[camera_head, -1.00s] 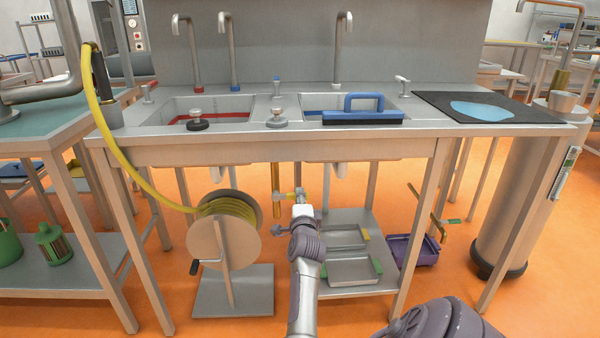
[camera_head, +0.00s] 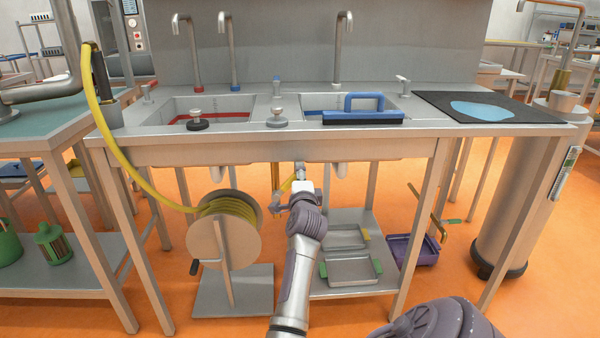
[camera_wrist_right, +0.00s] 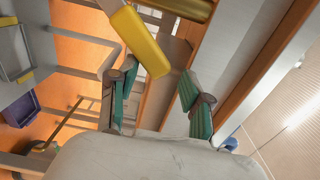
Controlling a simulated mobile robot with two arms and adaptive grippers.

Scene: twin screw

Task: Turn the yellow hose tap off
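The yellow hose tap handle shows large in the right wrist view (camera_wrist_right: 142,42), slanting down with its near end at the gap between my right fingertips. In the head view the handle (camera_head: 287,184) is small and slanted, under the sink by a vertical brass pipe (camera_head: 275,178). My right gripper (camera_wrist_right: 158,74) is open, its green-padded fingers on either side of the gap. Whether a pad touches the handle cannot be told. In the head view my right gripper (camera_head: 299,172) is just under the sink, partly hidden by its wrist. My left gripper is not in view.
The sink counter (camera_head: 420,136) is close above my right gripper. A hose reel (camera_head: 223,240) with yellow hose stands to the left. Metal trays (camera_head: 350,268) lie on the low shelf, and a purple bin (camera_head: 412,250) stands to the right.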

